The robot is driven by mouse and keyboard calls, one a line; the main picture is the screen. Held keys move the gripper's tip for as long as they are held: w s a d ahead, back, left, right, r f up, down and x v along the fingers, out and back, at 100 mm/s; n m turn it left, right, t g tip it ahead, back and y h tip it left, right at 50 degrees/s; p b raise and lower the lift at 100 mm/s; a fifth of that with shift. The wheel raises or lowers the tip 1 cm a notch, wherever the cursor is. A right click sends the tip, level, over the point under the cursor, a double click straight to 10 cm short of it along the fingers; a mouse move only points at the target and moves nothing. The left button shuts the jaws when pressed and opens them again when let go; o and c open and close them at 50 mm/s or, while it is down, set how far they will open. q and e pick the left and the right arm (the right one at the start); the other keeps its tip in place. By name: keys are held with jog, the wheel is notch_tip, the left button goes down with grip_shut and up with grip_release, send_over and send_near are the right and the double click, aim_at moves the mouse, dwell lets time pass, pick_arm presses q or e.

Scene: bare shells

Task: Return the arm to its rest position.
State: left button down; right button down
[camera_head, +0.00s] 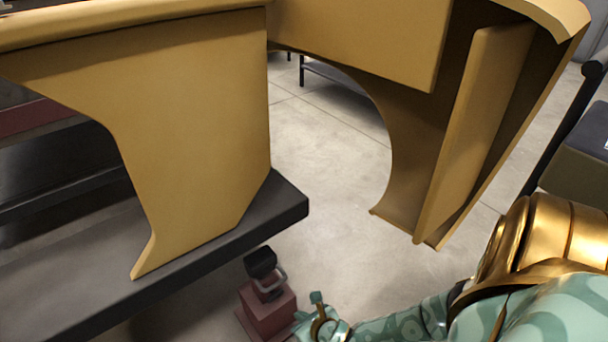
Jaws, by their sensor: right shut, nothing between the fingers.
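My right arm comes in from the lower right, with gold and patterned teal parts. My right gripper (316,302) is small in the picture, at the bottom edge just right of centre. It is shut and nothing shows in its grip. It appears just right of a dark red block with a black top (268,296); I cannot tell whether they touch. My left gripper is not in view.
Large tan-gold panels (205,120) fill the upper left, above a dark flat surface with a thick edge (285,205). Another curved tan structure (465,130) stands at upper right. A dark seat-like thing (580,160) is at the right edge. Grey floor (335,190) is clear between.

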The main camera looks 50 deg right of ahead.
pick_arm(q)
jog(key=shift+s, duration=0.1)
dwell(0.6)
